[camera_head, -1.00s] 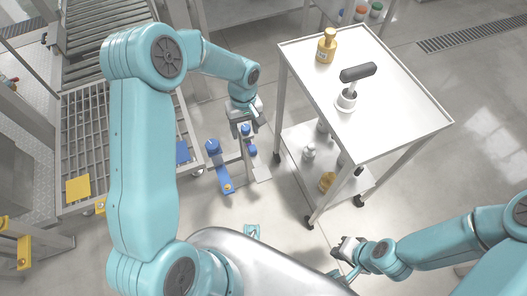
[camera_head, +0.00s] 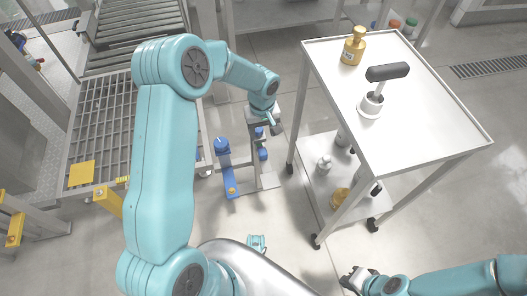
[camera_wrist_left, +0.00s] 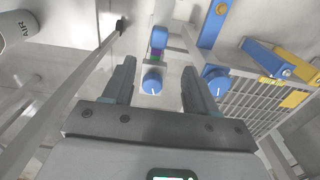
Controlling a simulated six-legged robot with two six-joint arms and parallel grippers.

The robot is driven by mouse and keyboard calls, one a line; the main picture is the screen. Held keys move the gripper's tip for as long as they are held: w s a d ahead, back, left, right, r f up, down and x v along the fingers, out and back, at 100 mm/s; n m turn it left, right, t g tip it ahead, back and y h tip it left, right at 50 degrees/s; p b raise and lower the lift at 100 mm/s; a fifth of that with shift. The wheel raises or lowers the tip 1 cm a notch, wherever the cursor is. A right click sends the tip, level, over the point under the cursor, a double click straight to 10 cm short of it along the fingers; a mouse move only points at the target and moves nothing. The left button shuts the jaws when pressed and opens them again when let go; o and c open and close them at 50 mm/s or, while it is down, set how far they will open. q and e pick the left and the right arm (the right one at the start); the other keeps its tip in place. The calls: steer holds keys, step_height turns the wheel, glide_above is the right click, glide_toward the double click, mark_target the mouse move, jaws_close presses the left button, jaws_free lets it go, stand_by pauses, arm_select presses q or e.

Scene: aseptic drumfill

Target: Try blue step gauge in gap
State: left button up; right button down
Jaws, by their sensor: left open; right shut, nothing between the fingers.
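My left gripper (camera_head: 268,124) is open above a low grey stand (camera_head: 255,184) with blue parts. In the left wrist view, its two fingers (camera_wrist_left: 158,68) are apart, with a blue knob (camera_wrist_left: 152,82) seen between them. Just beyond is a blue block (camera_wrist_left: 159,38) with purple and green bands, possibly the step gauge. A second blue knob (camera_wrist_left: 215,72) shows by the right finger. A blue bar (camera_head: 228,178) with a yellow spot lies at the stand's left. I cannot make out the gap. My right gripper (camera_head: 355,278) is shut and empty at the bottom.
A white cart (camera_head: 425,110) stands to the right, with a gold bottle (camera_head: 353,48) and a black-handled tool (camera_head: 388,72) on top. A grated platform (camera_head: 105,140) and a roller conveyor (camera_head: 135,35) are at left. Floor is clear between stand and cart.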

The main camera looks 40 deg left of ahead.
mark_target(263, 152)
arm_select(q)
step_height(263, 152, down, 11)
steer(key=shift+f+b, duration=0.1)
steer(key=shift+b, duration=1.15)
steer(key=shift+d, duration=0.1)
jaws_close()
